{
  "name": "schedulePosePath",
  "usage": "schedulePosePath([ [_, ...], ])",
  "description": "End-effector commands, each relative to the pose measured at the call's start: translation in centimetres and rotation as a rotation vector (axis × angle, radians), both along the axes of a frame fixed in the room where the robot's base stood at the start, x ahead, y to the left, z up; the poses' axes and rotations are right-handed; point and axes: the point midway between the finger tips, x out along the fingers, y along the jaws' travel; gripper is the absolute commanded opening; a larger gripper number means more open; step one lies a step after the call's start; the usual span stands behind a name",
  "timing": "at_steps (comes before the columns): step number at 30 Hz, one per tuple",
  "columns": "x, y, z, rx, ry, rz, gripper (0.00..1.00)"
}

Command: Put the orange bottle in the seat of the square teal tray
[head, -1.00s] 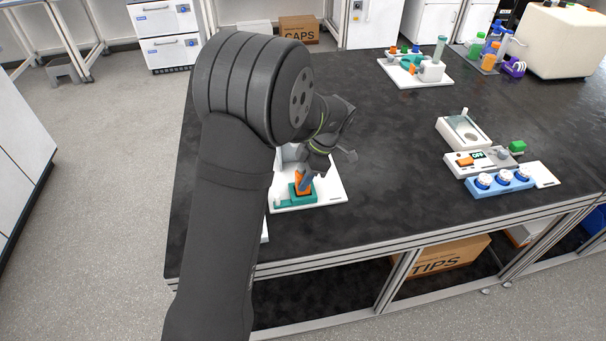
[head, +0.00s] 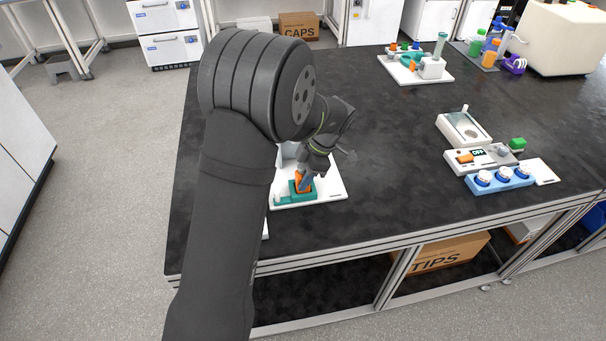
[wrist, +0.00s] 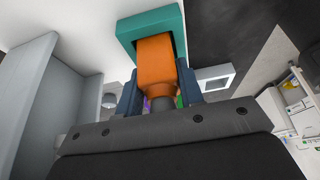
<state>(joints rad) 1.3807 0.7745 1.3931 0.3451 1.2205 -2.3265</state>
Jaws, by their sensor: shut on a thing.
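The orange bottle (wrist: 156,62) is between the two blue fingers of my gripper (wrist: 158,92) in the wrist view, and the gripper is shut on it. In the head view the bottle (head: 299,183) appears upright at the square teal tray (head: 308,194), with my gripper (head: 306,178) at it from above. In the wrist view the bottle's far end lies within the outline of the teal tray's frame (wrist: 126,36). I cannot tell whether the bottle's base rests fully on the seat's floor.
The teal tray stands on a white board (head: 333,190) with a pale grey upright block (wrist: 35,95) beside it. Scales (head: 463,131), a switch box and a blue rack (head: 500,182) stand to the right. The dark bench between is clear.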

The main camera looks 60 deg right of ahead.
Motion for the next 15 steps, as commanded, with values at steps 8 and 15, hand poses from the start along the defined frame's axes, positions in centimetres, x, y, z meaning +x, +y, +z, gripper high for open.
schedulePosePath([
  [8, 0.00, 0.00, -0.30, 0.000, 0.000, 0.000, 0.09],
  [15, 0.00, 0.00, -0.29, 0.000, 0.000, 0.000, 0.60],
])
